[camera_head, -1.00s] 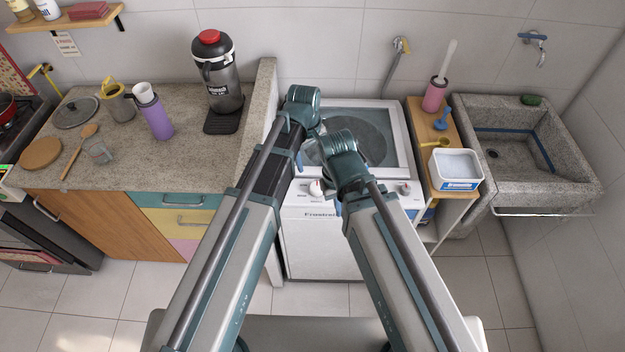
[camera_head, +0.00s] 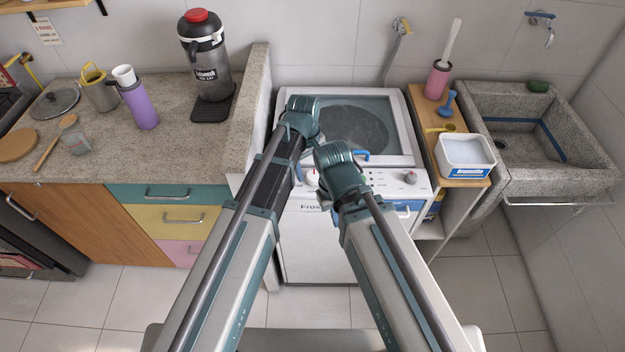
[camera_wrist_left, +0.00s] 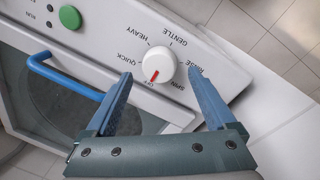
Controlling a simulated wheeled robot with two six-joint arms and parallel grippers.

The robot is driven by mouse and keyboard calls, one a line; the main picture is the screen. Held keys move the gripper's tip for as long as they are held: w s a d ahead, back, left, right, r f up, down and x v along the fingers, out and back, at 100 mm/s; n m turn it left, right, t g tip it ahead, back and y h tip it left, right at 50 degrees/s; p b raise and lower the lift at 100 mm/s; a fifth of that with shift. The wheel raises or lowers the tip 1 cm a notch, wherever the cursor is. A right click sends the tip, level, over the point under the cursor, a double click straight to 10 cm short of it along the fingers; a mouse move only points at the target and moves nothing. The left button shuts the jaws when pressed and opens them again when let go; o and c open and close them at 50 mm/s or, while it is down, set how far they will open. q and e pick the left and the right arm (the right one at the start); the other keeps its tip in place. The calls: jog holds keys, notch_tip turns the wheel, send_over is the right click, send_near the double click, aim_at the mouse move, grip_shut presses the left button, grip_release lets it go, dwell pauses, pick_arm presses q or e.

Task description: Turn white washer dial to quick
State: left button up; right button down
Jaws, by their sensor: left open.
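The white dial (camera_wrist_left: 155,68) has a red mark that points at the OFF label. The labels QUICK, HEAVY, GENTLE, RINSE and SPIN ring it. My left gripper (camera_wrist_left: 161,76) is open, with one blue finger on each side of the dial; I cannot tell whether they touch it. In the head view, the white washer (camera_head: 320,255) stands ahead, and a sliver of the dial (camera_head: 312,178) shows between my arms. My arm links hide most of the left gripper there. The right gripper is hidden behind its own arm.
A blue lid handle (camera_wrist_left: 65,77) and a green button (camera_wrist_left: 70,17) are near the dial. A grey knob (camera_head: 410,177) is on the panel's right. The stone counter (camera_head: 215,150) stands left of the washer, and a wooden shelf (camera_head: 470,182) with a white tub (camera_head: 465,172) stands right.

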pick_arm(q)
notch_tip(320, 180, down, 2)
jog(key=shift+d+f+b, duration=0.1)
jog(key=shift+f+b, duration=0.05)
jog(key=shift+b, duration=0.5)
pick_arm(e)
notch_tip(320, 180, down, 2)
jog(key=shift+f, duration=0.15)
pick_arm(q)
jog(key=c, duration=1.4)
jog(key=shift+o, duration=0.2)
jog(key=m, duration=0.5)
jog(key=shift+w+m, duration=0.15)
jog(key=shift+m, duration=0.25)
jog(key=m+g, duration=0.1)
jog(key=m, duration=0.5)
jog(key=shift+d, duration=0.15)
